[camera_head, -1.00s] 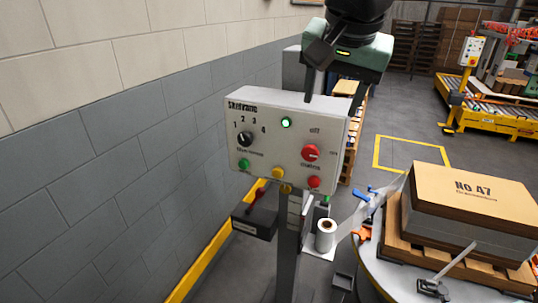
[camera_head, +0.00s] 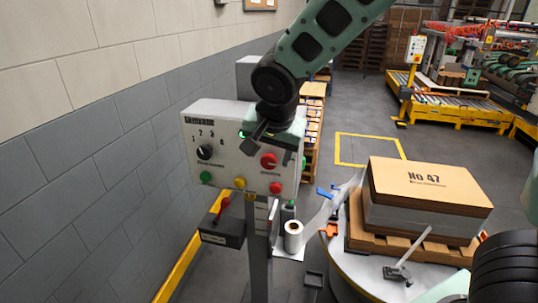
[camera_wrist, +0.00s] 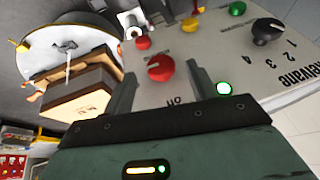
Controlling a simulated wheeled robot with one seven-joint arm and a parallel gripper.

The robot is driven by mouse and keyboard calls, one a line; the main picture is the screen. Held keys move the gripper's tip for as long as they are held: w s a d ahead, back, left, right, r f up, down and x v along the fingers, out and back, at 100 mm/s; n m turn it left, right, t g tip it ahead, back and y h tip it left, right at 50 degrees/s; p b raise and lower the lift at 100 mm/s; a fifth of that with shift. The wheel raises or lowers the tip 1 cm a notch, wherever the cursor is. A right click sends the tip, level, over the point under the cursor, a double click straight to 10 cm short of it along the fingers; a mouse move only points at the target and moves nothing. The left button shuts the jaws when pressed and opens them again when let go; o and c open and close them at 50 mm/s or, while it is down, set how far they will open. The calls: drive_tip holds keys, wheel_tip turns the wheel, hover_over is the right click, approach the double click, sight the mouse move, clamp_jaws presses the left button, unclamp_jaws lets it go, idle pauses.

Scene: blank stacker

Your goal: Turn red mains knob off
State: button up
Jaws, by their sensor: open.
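The red mains knob (camera_head: 269,160) is on the upper right of the grey control panel (camera_head: 225,120). It also shows in the wrist view (camera_wrist: 160,68), where the picture is turned upside down and the "off" label lies between the knob and my gripper body. A pale mark on the knob appears to point sideways, not at "off". My gripper (camera_wrist: 161,84) is open and empty, with a finger on either side of the knob's line. Whether the fingers touch the panel or reach around the knob, I cannot tell. In the head view my gripper (camera_head: 268,143) hides the panel's upper right.
A black selector knob (camera_head: 204,152), a lit green lamp (camera_wrist: 224,88) and green, yellow and red buttons share the panel. A carton (camera_head: 425,190) on a pallet is to the right. A block wall runs along the left.

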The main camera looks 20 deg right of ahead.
sight(270, 160)
drive_tip(key=shift+x, duration=1.25)
drive_tip(key=c, duration=1)
